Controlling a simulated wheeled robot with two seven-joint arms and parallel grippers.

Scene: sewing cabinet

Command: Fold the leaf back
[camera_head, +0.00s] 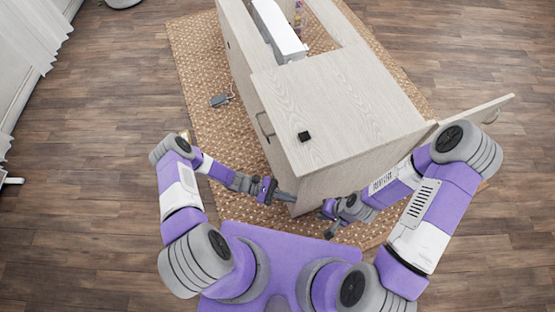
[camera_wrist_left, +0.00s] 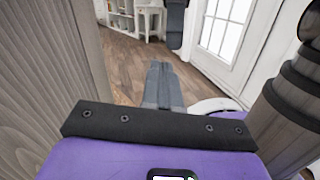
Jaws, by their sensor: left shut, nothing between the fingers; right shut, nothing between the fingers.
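The pale wood sewing cabinet (camera_head: 350,95) stands in front of me in the head view. A broad flat panel covers the near part of its top, with a small black block (camera_head: 303,136) on it. I cannot tell for sure whether this panel is the leaf. My left gripper (camera_head: 290,197) is shut and empty, low beside the near end panel (camera_head: 318,182). In the left wrist view its shut fingers (camera_wrist_left: 163,88) point over the floor, with a wood-grain surface (camera_wrist_left: 45,70) close on the left. My right gripper (camera_head: 332,228) is shut and empty, low in front of the near end.
A white machine (camera_head: 280,30) sits in the opening at the far part of the top. An open panel with a knob (camera_head: 485,112) sticks out right, near my right arm. A grey pedal (camera_head: 219,100) lies on the woven rug (camera_head: 200,60).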

